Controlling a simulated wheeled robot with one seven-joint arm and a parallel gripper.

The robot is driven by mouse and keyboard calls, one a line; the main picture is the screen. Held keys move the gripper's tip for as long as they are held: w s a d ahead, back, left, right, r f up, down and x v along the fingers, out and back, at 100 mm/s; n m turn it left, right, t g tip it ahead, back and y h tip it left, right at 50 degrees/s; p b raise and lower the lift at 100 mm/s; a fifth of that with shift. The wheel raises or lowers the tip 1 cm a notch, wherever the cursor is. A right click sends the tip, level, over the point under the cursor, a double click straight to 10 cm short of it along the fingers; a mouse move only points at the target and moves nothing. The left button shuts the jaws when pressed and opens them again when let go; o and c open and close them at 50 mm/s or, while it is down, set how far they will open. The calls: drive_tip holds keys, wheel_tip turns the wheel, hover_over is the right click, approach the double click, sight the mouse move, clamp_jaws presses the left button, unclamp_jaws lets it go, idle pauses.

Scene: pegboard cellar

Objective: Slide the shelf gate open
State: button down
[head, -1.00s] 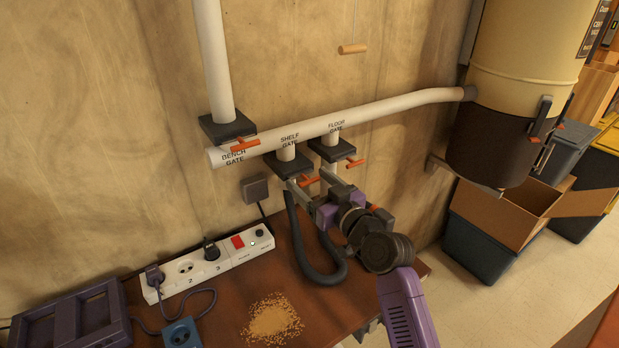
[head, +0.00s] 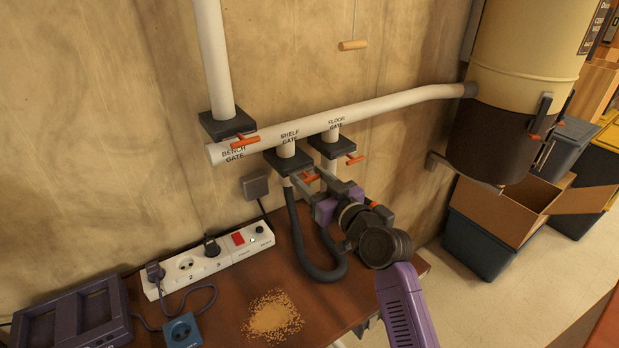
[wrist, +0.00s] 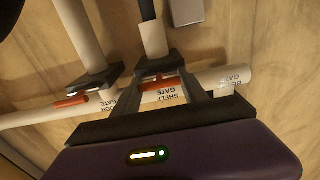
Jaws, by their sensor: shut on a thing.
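The shelf gate is a dark grey block (head: 288,160) on a short branch under the white duct, below its SHELF GATE label. Its orange handle (head: 311,178) sticks out at the lower right of the block. In the wrist view, the handle (wrist: 160,85) lies crosswise between my fingers, in front of the grey block (wrist: 158,65). My gripper (head: 309,176) is shut on this handle, one finger at each side of it. It also shows in the wrist view (wrist: 164,82). Part of the handle is hidden by the fingers in the head view.
The floor gate (head: 331,147), with its own orange handle (head: 355,160), is close on the right. The bench gate (head: 227,124) is at the upper left. A dark hose (head: 300,235) hangs below the shelf gate. A power strip (head: 207,263) and a sawdust pile (head: 272,315) lie on the bench.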

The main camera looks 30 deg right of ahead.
drive_tip(key=s+b, duration=0.1)
drive_tip(key=s, duration=0.4)
drive_tip(key=shift+s+f, duration=0.1)
drive_tip(key=shift+s, duration=0.1)
drive_tip(key=c, duration=0.6)
unclamp_jaws()
drive_tip(key=shift+s, duration=0.1)
drive_tip(key=b, duration=0.2)
approach(312, 180)
drive_tip(key=s, duration=0.3)
drive_tip(key=shift+w, duration=0.1)
